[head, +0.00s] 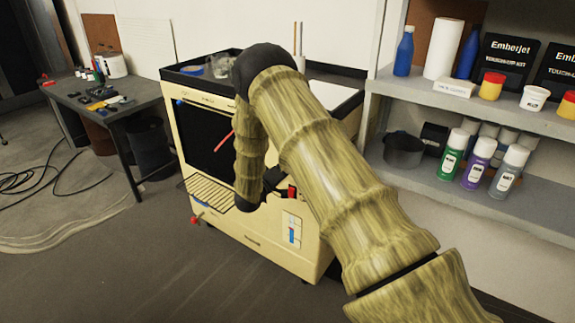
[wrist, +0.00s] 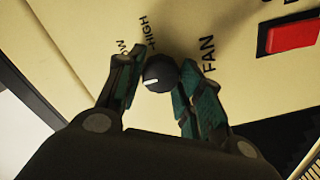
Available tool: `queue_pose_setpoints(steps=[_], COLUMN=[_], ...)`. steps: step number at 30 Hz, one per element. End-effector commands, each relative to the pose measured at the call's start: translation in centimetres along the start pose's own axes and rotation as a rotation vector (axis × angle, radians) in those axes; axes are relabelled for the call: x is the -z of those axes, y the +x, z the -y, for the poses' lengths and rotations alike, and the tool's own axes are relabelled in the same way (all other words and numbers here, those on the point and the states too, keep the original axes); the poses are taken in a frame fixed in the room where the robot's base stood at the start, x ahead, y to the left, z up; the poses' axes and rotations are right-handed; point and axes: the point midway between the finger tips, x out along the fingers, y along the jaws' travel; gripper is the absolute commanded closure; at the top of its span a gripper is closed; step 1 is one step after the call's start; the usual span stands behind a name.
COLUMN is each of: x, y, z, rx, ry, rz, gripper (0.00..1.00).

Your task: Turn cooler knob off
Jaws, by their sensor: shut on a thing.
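The cooler is a cream boxy unit (head: 262,248) in the middle of the head view, with a dark front opening. In the wrist view a round black knob (wrist: 160,78) sits on its cream panel. A white mark on the knob points to the picture's left. The words HIGH, FAN and a partly covered word, likely LOW, are printed around it. My gripper (wrist: 161,71) is shut on the knob, one finger on each side. In the head view my arm hides the knob and the fingers.
A red rocker switch (wrist: 291,36) is on the panel to the right of the knob. A grey shelf (head: 410,90) with cans and tubs stands right of the cooler. A dark workbench (head: 130,98) is at the left. Cables (head: 45,178) lie on the floor at far left.

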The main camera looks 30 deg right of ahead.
Motion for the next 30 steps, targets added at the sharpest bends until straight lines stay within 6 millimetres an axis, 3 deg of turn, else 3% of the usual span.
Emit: queue_pose_setpoints(steps=[15, 16, 19, 30], x=[-0.01, -0.01, -0.01, -0.04], y=[-0.08, -0.08, -0.07, -0.19], z=[0.09, 0.08, 0.07, 0.01], rx=[0.002, 0.002, 0.001, 0.000], ry=[-0.021, -0.021, -0.021, -0.020], rz=[0.000, 0.000, 0.000, 0.000], gripper=[0.88, 0.60, 0.42, 0.42])
